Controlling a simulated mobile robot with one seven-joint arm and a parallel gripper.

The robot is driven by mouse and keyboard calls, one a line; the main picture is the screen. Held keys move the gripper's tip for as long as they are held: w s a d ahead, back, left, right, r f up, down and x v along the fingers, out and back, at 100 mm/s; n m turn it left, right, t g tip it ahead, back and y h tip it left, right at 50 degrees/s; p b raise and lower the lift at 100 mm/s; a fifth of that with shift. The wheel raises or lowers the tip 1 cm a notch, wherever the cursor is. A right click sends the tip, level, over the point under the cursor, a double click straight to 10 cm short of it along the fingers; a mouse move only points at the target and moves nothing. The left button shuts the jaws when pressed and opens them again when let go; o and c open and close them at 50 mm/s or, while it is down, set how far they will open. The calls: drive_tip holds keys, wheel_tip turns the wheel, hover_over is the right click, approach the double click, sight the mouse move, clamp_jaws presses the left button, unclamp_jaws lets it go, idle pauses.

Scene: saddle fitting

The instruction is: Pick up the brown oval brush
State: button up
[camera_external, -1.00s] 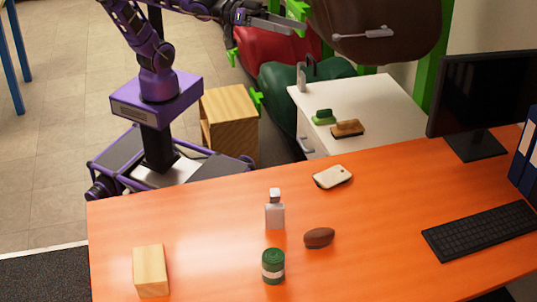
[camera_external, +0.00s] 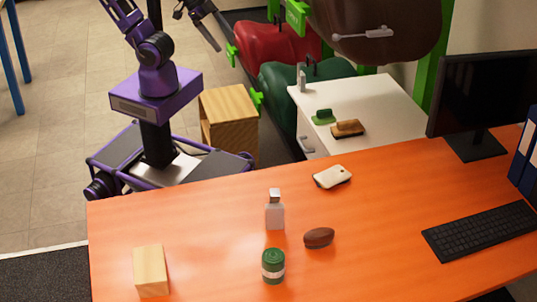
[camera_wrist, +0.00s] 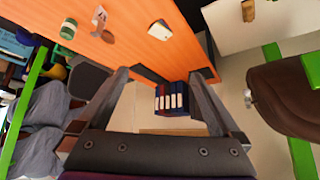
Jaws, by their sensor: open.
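The brown oval brush (camera_external: 319,238) lies on the orange desk (camera_external: 210,205), right of the green can and the grey bottle. It also shows small near the top of the wrist view (camera_wrist: 108,37). My gripper (camera_external: 200,28) is raised at the top of the external view, beyond the desk and far from the brush. In the wrist view its two fingers (camera_wrist: 160,76) are spread wide with nothing between them. Part of my arm is cut off by the top edge of the external view.
A grey bottle (camera_external: 275,212), green can (camera_external: 273,266), wooden block (camera_external: 150,271) and pale flat object (camera_external: 332,177) share the desk. A keyboard (camera_external: 481,230) and monitor (camera_external: 484,95) stand right. A white cabinet (camera_external: 385,95) holds another brush (camera_external: 347,128). Saddles stand behind.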

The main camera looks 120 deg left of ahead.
drive_tip(key=s+f, duration=0.1)
drive_tip(key=s+f+g, duration=0.1)
drive_tip(key=s+f+m+g+h, duration=0.1)
drive_tip(key=f, duration=0.1)
drive_tip(key=shift+s+a, duration=0.35)
drive_tip(key=shift+s, duration=0.05)
drive_tip(key=shift+s+f, duration=0.1)
drive_tip(key=shift+c, duration=0.7)
